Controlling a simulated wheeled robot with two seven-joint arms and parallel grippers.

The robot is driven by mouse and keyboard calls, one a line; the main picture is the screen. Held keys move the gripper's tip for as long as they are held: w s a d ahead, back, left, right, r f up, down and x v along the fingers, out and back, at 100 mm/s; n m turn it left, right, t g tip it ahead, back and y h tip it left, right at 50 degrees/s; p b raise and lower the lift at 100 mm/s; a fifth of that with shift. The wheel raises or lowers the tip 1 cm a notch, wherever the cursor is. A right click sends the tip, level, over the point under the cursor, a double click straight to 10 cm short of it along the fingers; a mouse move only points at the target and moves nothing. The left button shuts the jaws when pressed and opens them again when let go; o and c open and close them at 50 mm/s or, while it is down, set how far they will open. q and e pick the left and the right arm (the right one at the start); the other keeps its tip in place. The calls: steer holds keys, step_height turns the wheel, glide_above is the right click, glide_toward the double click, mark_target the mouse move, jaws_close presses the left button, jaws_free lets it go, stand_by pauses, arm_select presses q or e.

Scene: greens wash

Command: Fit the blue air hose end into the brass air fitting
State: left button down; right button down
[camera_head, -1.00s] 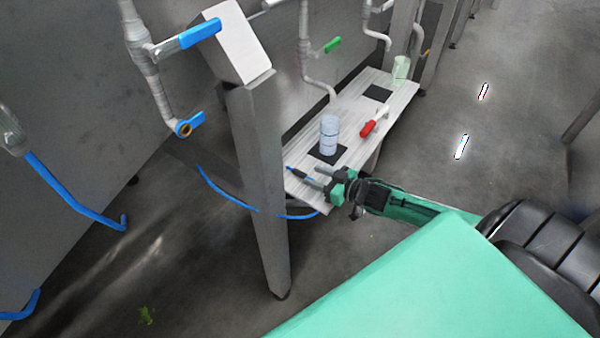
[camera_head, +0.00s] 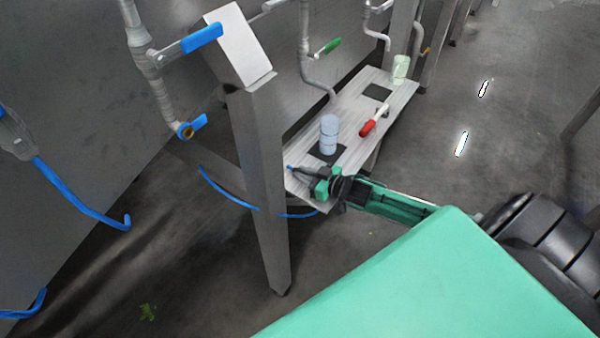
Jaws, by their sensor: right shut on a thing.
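The brass air fitting (camera_head: 185,131) sits at the lower end of a grey pipe, beside a blue valve handle, left of the grey post. The blue air hose (camera_head: 225,191) hangs in a curve behind the post. Its end (camera_head: 290,167) shows as a small blue tip at the near left corner of the bench. My right gripper (camera_head: 300,172) is at that corner, right of the post, shut on the hose end. The fitting is well up and left of it, with the post between. My left gripper is out of view.
The grey post (camera_head: 262,190) stands in front of the bench (camera_head: 345,110). On the bench are a pale blue cup (camera_head: 328,135), a red-handled tool (camera_head: 368,127) and a pale green cup (camera_head: 400,67). More blue hoses (camera_head: 80,205) hang at the left. A green leaf (camera_head: 147,312) lies on the floor.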

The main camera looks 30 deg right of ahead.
steer(key=shift+r, duration=0.15)
steer(key=shift+r+b, duration=0.45)
steer(key=shift+r, duration=0.15)
steer(key=f+b+v, duration=0.2)
steer(key=f+v, duration=0.1)
steer(key=v, duration=1.4)
steer(key=shift+s+d, duration=0.3)
steer(key=shift+s, duration=0.35)
steer(key=shift+f, duration=0.15)
